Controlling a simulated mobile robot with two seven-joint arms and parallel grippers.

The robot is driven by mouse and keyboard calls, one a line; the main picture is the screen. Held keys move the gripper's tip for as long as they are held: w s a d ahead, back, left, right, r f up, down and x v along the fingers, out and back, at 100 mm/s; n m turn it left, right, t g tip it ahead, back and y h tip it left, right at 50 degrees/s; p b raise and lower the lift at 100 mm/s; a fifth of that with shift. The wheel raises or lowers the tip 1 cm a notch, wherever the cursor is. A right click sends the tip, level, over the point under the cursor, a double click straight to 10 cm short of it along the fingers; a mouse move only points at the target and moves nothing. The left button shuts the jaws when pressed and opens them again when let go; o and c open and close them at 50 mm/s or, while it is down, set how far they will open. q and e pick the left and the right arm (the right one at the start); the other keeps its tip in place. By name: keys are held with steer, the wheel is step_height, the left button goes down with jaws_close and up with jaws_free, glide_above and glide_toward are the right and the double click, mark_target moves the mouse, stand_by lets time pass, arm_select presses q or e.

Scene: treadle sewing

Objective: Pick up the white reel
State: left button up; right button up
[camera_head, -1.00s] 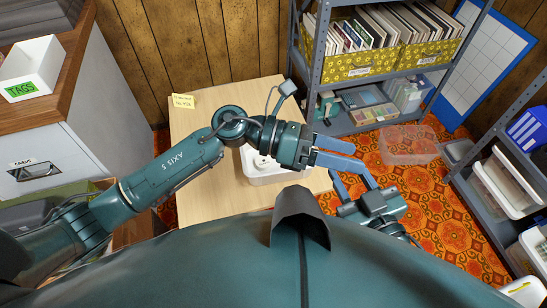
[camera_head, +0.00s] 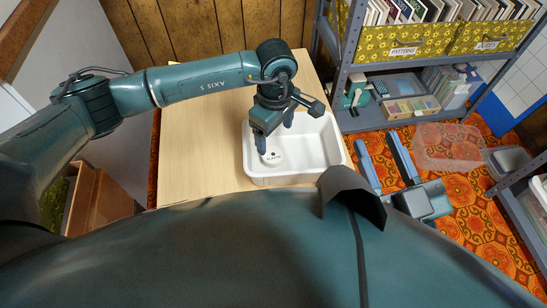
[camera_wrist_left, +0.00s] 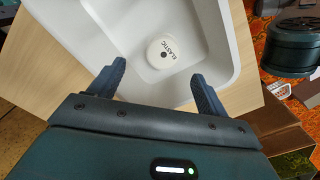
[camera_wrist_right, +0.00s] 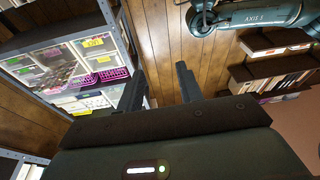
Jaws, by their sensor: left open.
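The white reel (camera_head: 273,158) is a round disc marked "ELASTIC" with a dark centre hole. It lies flat in the white bin (camera_head: 325,163), towards the bin's left side in the head view. It also shows in the left wrist view (camera_wrist_left: 168,53), just beyond the fingertips. My left gripper (camera_head: 274,137) is open and points down over the bin, with its fingers near the reel; nothing is between them. In the head view one finger partly covers the reel. My right gripper (camera_head: 377,142) is open and empty, out to the right of the table.
The bin stands on a pale wooden table (camera_head: 190,150) with clear surface to its left; its walls surround the reel. A grey shelf unit (camera_head: 370,70) with yellow patterned boxes stands at the back right. A clear tub (camera_head: 445,147) sits on the orange carpet.

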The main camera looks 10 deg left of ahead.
arm_select(q)
step_height(320, 180, down, 3)
steer(key=shift+r, duration=0.2)
steer(key=f+b, duration=0.1)
steer(key=f, duration=0.2)
steer(key=f+b, duration=0.1)
steer(key=shift+s+f+b, duration=0.25)
steer(key=shift+s+b, duration=0.1)
steer(key=shift+s, duration=0.05)
steer(key=shift+f, duration=0.25)
steer(key=c, duration=1.1)
arm_select(e)
steer(key=shift+w+d+r+n+t+y, duration=0.1)
steer(key=shift+w+r+n+t+y, duration=0.15)
steer(key=shift+r+n+y, duration=0.15)
steer(key=shift+w+a+r+n+t+y, duration=0.1)
steer(key=shift+r+n+t+y, duration=0.15)
steer(key=shift+r, duration=0.3)
steer(key=shift+w+d+r+n+t+y, duration=0.1)
steer(key=shift+w+r+n+t+y, duration=0.15)
steer(key=shift+r+y, duration=0.15)
